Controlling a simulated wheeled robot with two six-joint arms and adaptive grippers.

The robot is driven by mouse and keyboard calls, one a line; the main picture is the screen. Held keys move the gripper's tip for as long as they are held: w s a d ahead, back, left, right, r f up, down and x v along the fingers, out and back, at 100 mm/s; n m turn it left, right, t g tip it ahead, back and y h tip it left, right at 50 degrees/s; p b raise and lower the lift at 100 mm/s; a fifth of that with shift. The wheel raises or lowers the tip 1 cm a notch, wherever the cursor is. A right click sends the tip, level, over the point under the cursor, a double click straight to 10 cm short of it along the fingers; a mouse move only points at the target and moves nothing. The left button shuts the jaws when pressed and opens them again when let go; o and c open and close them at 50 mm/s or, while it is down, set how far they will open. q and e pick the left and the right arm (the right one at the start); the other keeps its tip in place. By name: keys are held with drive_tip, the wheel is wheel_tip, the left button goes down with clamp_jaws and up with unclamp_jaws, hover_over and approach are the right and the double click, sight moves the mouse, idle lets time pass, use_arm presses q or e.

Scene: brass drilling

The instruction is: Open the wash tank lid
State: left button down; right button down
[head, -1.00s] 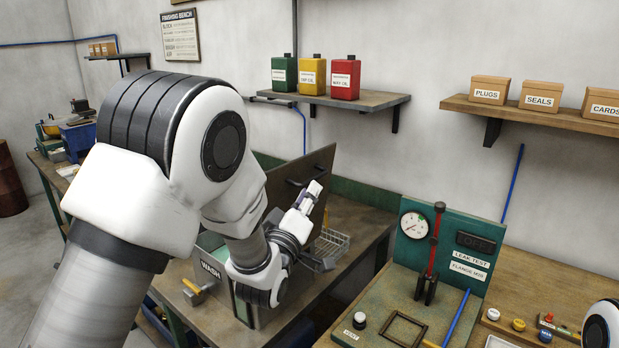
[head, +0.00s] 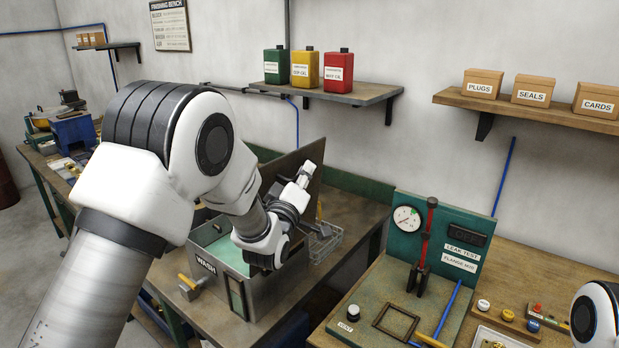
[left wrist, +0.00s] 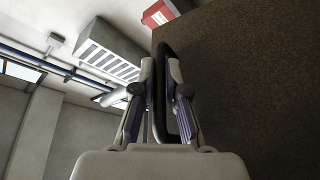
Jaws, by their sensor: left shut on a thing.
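The grey wash tank (head: 255,297) stands on the bench in the head view, with pale green liquid showing inside. Its dark lid (head: 311,153) is raised steeply at the tank's back. It also fills the right of the left wrist view (left wrist: 250,90). My left gripper (head: 305,178) is in front of the lid and covers part of it. In the left wrist view my left gripper (left wrist: 163,92) is shut on the lid's black handle (left wrist: 161,60), which lies between the two fingers. My right gripper is out of view.
A yellow-handled tool (head: 190,285) lies left of the tank. A wire basket (head: 325,243) stands right of it. The leak test panel (head: 441,235) is further right. A shelf (head: 365,95) with three oil cans hangs above.

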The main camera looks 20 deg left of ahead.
sight(287, 171)
use_arm(q)
drive_tip(key=a, duration=0.1)
drive_tip(key=w+a+n, duration=0.1)
drive_tip(key=a+n, duration=0.1)
drive_tip(key=a, duration=0.1)
drive_tip(key=shift+w+r+y, duration=0.25)
drive_tip(key=shift+r+y, duration=0.15)
drive_tip(key=c, duration=1.5)
unclamp_jaws()
drive_tip(key=shift+d, duration=0.1)
drive_tip(key=shift+s, duration=0.1)
drive_tip(key=v, duration=1.2)
drive_tip(key=shift+r, duration=0.2)
drive_tip(key=shift+s+b, duration=0.1)
drive_tip(key=shift+b, duration=0.2)
